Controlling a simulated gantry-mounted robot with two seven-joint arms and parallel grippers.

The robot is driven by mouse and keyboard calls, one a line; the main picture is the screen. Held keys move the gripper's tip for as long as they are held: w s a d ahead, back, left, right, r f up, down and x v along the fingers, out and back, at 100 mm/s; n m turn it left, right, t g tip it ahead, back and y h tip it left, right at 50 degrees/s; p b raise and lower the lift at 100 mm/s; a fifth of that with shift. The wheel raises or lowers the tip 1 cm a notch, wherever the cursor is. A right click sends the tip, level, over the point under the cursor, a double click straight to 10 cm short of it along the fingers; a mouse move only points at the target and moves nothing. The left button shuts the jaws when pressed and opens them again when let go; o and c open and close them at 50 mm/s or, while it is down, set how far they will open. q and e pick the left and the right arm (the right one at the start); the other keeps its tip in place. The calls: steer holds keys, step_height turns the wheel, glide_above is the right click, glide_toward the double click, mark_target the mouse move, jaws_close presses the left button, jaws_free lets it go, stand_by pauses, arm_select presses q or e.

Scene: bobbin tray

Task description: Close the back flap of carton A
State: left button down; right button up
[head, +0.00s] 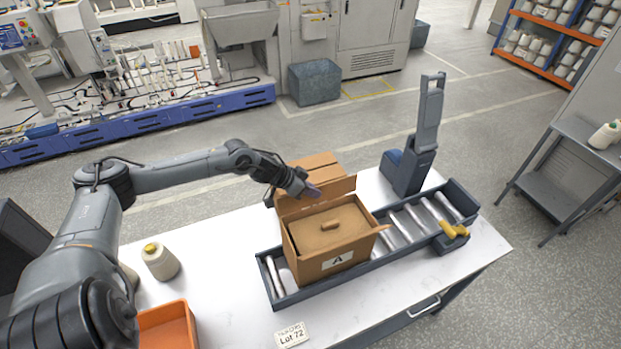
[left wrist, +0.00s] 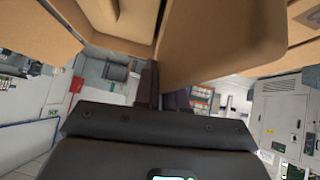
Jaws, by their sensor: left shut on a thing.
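Carton A (head: 322,262), a brown box with a white "A" label on its front, stands on the roller track. Its back flap (head: 340,190) stands up from the far edge. Inside the carton lies a brown panel (head: 352,226) with a small tan grip on top. My left gripper (head: 312,191) reaches in from the left and is shut on the back flap's upper edge. In the left wrist view the flap (left wrist: 225,45) is a large brown panel rising from between the dark fingertips (left wrist: 164,92). My right gripper is not in view.
The roller track (head: 408,224) has free rollers right of the carton and yellow pieces (head: 453,230) at its end. A grey upright device (head: 428,120) stands behind it. Another brown carton (head: 318,163) is behind carton A. A cone (head: 160,262) and an orange bin (head: 168,327) are at left.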

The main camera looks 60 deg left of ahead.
arm_select(q)
steer(key=shift+s+d+m+y+p, duration=0.1)
steer(key=shift+d+m+y+p, duration=0.35)
steer(key=shift+y+p, duration=0.35)
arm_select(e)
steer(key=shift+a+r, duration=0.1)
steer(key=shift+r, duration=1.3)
arm_select(q)
steer(key=c, duration=1.3)
jaws_free()
steer(key=shift+s, duration=0.1)
